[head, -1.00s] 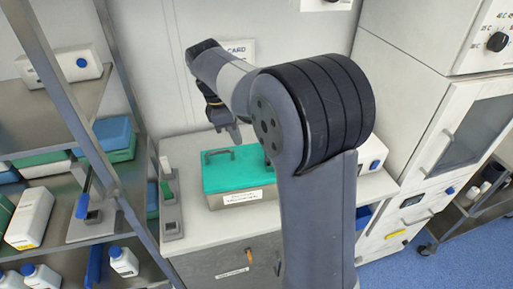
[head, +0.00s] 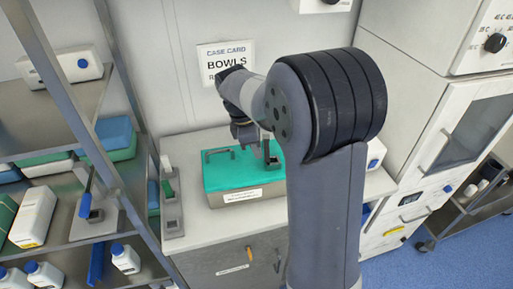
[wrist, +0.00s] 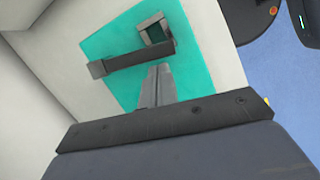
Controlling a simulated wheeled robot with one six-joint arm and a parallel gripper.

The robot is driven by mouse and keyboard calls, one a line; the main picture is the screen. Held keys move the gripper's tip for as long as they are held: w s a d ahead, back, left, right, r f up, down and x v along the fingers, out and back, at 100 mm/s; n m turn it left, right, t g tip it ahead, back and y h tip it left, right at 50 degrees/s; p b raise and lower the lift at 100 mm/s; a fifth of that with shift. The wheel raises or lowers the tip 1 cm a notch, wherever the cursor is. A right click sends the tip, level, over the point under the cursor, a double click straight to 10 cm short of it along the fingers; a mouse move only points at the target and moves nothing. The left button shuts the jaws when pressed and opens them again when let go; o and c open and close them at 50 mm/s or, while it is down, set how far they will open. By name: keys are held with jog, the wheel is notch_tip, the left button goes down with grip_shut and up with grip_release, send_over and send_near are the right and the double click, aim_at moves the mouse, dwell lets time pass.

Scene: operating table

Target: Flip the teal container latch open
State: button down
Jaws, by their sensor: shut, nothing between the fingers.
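The teal container (head: 232,178) sits on the counter below my arm, with a white label on its front. A dark grey latch (head: 271,157) is at the right part of its lid, partly behind my arm. In the wrist view the latch shows as a dark bar (wrist: 118,61) by a square bracket, over the teal lid (wrist: 195,75). My gripper (wrist: 157,70) is shut and empty, its fingertips close to the bar's near side. I cannot tell whether they touch it. In the head view my gripper (head: 250,138) is low over the container's rear right.
Metal shelving (head: 70,90) with boxes and bottles is at the left. A white cabinet (head: 425,150) is at the right. A wall card (head: 226,62) hangs behind.

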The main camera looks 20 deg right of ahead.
jog(key=shift+s+d+r+n, duration=0.1)
jog(key=shift+s+d+n, duration=0.1)
jog(key=shift+d+n, duration=0.3)
jog(key=shift+s+d+p, duration=0.25)
jog(key=shift+d+p, duration=0.05)
jog(key=shift+p, duration=0.2)
jog(key=shift+w+a, duration=0.1)
jog(key=shift+w+a+p, duration=0.4)
jog(key=shift+a, duration=0.4)
jog(key=a, duration=0.4)
jog(key=shift+w+r+p, duration=0.25)
jog(key=shift+r+p, duration=0.05)
jog(key=shift+r, duration=0.1)
jog(key=v, duration=0.9)
jog(key=shift+s+b, duration=0.35)
jog(key=shift+b, duration=0.05)
jog(key=shift+d, duration=0.2)
